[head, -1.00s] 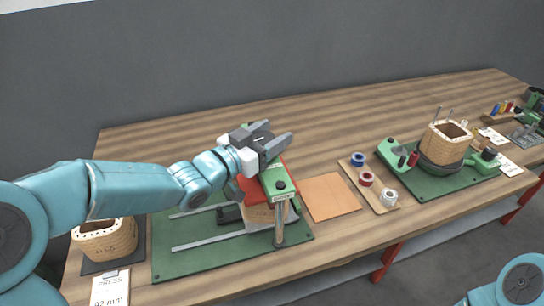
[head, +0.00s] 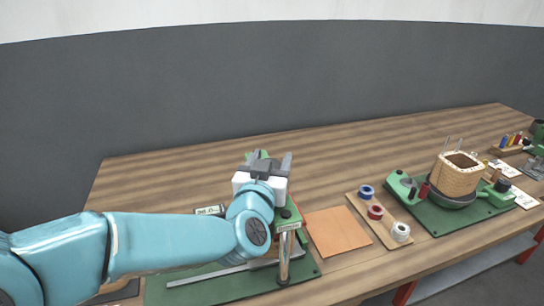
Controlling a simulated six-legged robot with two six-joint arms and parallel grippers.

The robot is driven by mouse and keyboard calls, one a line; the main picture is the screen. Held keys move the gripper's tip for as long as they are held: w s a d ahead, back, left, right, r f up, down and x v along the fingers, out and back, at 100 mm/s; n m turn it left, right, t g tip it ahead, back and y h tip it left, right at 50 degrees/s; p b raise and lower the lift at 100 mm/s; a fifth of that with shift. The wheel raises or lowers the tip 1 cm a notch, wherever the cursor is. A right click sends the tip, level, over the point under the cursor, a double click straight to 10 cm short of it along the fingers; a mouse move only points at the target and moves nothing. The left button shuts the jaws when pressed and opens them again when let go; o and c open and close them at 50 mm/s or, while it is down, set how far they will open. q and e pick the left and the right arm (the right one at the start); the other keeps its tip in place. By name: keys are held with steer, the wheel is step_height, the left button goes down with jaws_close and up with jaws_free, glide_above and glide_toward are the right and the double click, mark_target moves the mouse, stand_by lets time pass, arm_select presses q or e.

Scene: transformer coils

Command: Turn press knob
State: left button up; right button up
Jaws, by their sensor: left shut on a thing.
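The green press (head: 288,218) stands on a green base plate (head: 215,290) at the table's front, with a metal post at its right. My left gripper (head: 268,160) is over the top of the press, fingers pointing away from me. It is shut on the press knob, which is mostly hidden behind my wrist and fingers. My left arm also hides most of the press body and the coil in it. My right gripper is out of view.
A small display (head: 210,210) shows left of my wrist. The table's back is clear.

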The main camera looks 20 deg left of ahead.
arm_select(q)
steer(key=shift+a+r+y, duration=0.1)
steer(key=shift+r+y, duration=0.15)
steer(key=shift+y, duration=0.05)
steer(key=o, duration=1)
steer(key=shift+s, duration=0.1)
steer(key=shift+c, duration=0.2)
steer(key=shift+f, duration=0.1)
steer(key=s+d, duration=0.2)
steer(key=s, duration=1.4)
steer(key=shift+s, duration=0.1)
